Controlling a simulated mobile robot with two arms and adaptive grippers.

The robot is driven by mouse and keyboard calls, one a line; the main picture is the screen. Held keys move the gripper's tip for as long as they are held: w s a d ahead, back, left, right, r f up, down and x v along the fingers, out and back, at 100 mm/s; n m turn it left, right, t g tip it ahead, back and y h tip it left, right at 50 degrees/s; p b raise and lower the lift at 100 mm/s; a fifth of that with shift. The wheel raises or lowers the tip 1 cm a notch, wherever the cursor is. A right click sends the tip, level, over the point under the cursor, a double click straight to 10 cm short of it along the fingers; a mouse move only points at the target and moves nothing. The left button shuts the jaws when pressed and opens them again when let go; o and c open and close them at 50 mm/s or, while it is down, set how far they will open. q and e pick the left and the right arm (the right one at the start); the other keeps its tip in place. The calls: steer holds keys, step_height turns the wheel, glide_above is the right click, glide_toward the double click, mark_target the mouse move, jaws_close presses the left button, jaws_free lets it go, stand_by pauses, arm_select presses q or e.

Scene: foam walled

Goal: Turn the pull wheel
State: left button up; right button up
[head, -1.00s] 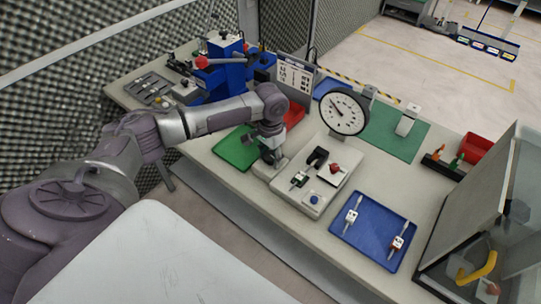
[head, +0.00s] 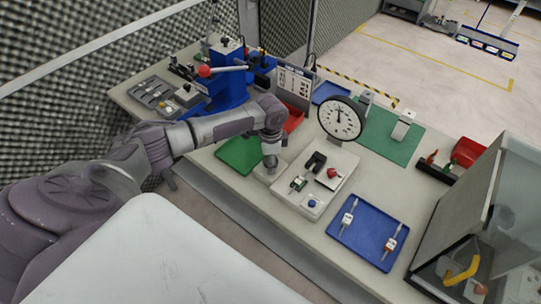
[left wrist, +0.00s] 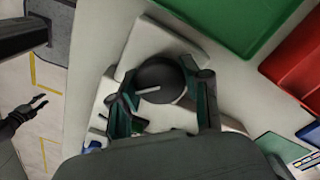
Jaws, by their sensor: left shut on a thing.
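The pull wheel (left wrist: 160,82) is a dark round knob with a white line on its top, on a pale block (left wrist: 150,45). In the left wrist view my left gripper (left wrist: 165,90) points down at it, one finger on either side, shut on its rim. In the head view my left gripper (head: 270,163) hides the wheel at the left end of the pale tester base (head: 283,198). The round dial gauge (head: 341,118) behind has its needle pointing nearly straight up.
A green tray (head: 238,155) lies left of the tester. A blue tray (head: 368,232) with two small parts lies to its right. A red bin (head: 293,118) and a sign board (head: 295,80) stand behind. A clear-sided enclosure (head: 470,225) stands at the right end.

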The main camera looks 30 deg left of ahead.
arm_select(q)
steer(key=m, duration=0.3)
steer(key=shift+w+r+m+p, duration=0.1)
steer(key=shift+m+p, duration=0.2)
steer(key=shift+p, duration=0.05)
steer(key=shift+m, duration=1.5)
steer(key=o, duration=1.2)
step_height(320, 180, up, 12)
